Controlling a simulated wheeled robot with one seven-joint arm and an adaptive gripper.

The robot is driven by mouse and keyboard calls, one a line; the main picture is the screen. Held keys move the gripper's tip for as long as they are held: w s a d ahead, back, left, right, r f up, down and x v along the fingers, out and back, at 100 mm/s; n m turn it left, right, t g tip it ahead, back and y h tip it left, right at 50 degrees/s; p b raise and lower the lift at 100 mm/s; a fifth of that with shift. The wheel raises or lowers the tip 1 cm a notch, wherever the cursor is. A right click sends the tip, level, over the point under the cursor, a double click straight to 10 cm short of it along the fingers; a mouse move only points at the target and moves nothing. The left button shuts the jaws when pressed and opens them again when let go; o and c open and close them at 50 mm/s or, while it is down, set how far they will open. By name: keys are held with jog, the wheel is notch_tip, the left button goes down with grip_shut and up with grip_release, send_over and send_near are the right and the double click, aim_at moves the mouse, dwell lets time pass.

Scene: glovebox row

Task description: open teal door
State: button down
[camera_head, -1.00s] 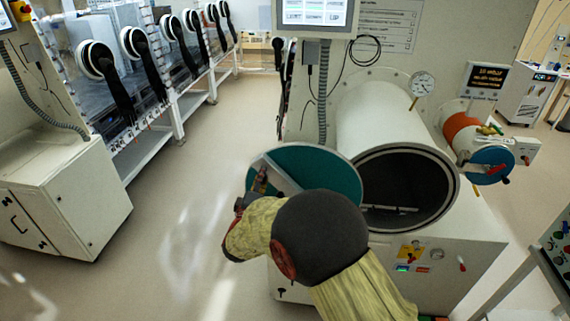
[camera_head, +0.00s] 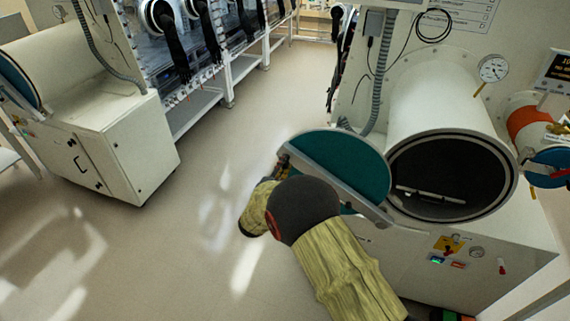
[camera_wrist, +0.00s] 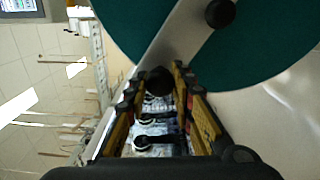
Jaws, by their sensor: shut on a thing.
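The round teal door (camera_head: 355,160) stands swung out to the left of the round dark chamber opening (camera_head: 448,180), which is uncovered. A metal bar (camera_head: 350,187) crosses the door. In the wrist view, the teal door (camera_wrist: 265,60) fills the top, with its pale bar (camera_wrist: 182,38) running diagonally. My gripper (camera_wrist: 157,80) is shut on a black knob (camera_wrist: 159,80) near the bar's end. In the head view, my gripper (camera_head: 284,163) is at the door's left edge, partly hidden by my arm.
The white chamber cylinder (camera_head: 440,105) and its cabinet lie right of the door. A smaller port with an orange band (camera_head: 525,120) is at far right. A white cabinet (camera_head: 125,145) stands left. Clear floor (camera_head: 215,190) lies between.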

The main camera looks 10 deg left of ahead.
jog(key=shift+r, duration=0.1)
jog(key=c, duration=1.5)
grip_release()
jog(key=v, duration=1.1)
jog(key=shift+s+a, duration=0.2)
jog(key=shift+s, duration=0.2)
